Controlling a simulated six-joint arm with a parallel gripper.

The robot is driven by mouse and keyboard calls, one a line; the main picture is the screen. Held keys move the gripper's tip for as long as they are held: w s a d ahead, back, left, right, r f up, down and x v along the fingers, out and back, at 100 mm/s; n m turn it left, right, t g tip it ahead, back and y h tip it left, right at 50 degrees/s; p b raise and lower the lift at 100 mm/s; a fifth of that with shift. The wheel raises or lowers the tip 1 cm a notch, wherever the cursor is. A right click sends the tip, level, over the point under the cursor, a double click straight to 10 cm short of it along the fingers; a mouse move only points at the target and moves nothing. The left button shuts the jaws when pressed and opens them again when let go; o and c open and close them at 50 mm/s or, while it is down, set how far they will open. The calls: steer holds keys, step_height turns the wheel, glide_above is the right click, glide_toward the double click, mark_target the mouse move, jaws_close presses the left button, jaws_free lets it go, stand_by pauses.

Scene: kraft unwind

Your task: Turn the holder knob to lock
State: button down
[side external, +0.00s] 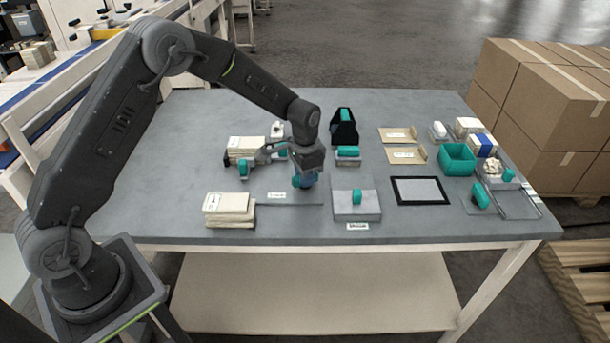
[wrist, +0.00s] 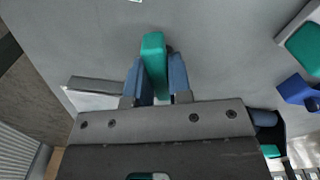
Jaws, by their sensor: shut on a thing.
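My gripper (side external: 306,181) points down over the middle of the table, with blue fingers. In the wrist view its fingers are shut on a teal upright piece (wrist: 153,50), one on each side. The teal piece looks like a knob or handle grip; what is below it is hidden. In the side view only a bit of teal shows at the fingers. A grey fixture (side external: 264,157) with teal knobs (side external: 243,171) stands just left of my gripper. I cannot tell which of the teal parts is the holder knob, or its turn angle.
A cream stack (side external: 228,207) lies front left; another (side external: 247,146) stands behind the fixture. A grey block with a teal handle (side external: 356,212) and a black-framed pad (side external: 420,190) lie to the right. A teal bin (side external: 457,158) stands farther right. Bare table lies at the back left.

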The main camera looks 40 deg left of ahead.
steer(key=n, duration=0.6)
steer(key=shift+n, duration=0.3)
steer(key=n, duration=0.6)
stand_by(0.4)
steer(key=c, duration=1)
jaws_free()
steer(key=shift+c, duration=0.2)
step_height(320, 180, up, 14)
